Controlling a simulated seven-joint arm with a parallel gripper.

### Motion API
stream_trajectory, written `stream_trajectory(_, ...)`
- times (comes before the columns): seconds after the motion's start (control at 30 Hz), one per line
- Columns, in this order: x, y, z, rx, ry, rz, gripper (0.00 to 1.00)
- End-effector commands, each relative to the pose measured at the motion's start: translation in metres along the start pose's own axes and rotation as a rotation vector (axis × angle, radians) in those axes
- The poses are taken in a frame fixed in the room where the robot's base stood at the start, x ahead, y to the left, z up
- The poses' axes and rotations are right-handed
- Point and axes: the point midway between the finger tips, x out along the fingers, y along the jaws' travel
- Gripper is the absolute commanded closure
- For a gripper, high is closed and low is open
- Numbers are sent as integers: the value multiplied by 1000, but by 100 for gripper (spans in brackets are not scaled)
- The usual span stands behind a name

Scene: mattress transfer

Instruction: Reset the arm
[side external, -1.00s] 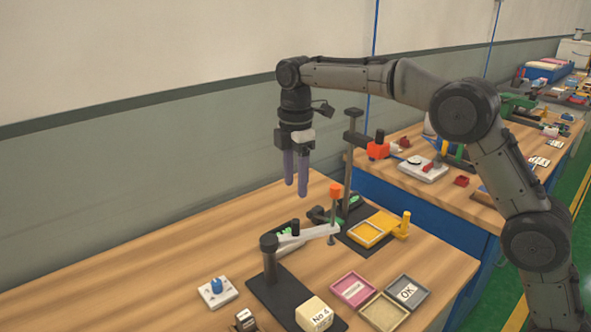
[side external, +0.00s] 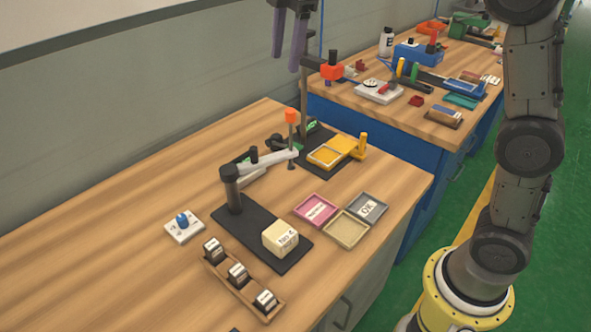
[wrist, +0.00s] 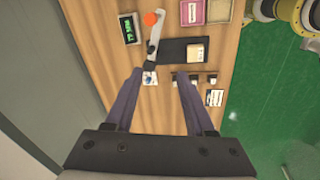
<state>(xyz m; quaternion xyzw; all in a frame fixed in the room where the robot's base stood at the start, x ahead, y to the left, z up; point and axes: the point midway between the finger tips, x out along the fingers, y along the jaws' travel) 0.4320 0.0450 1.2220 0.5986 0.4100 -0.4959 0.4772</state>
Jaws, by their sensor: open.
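My gripper (side external: 286,63) hangs at the top edge of the side external view, its two dark fingers apart and pointing down, with nothing between them. Its upper part is cut off by the frame. In the wrist view my gripper (wrist: 158,75) is open and empty, high above the bench. My arm (side external: 530,150) rises from its yellow base at the right.
The wooden bench (side external: 110,220) holds a lever stand (side external: 232,190), a cream block (side external: 281,238) on a black plate, pink (side external: 316,210), beige and grey trays, a blue-knobbed box (side external: 184,226) and a small rack (side external: 240,285). A second bench (side external: 455,135) stands behind.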

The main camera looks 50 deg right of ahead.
Motion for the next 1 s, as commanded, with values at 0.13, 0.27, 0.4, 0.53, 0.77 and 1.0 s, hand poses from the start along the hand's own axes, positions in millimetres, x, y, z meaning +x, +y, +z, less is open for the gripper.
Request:
stream_trajectory(0.13, -31, -50, 26, 116, 20, 67, 45)
stream_trajectory(0.27, -41, -95, 46, 253, 42, 121, 45)
stream_trajectory(0.4, -36, -147, 66, 428, 74, 174, 45)
stream_trajectory(0.53, -17, -194, 82, 618, 113, 216, 45)
stream_trajectory(0.77, 43, -259, 102, 979, 187, 248, 45)
stream_trajectory(1.0, 84, -275, 106, 1281, 233, 227, 45)
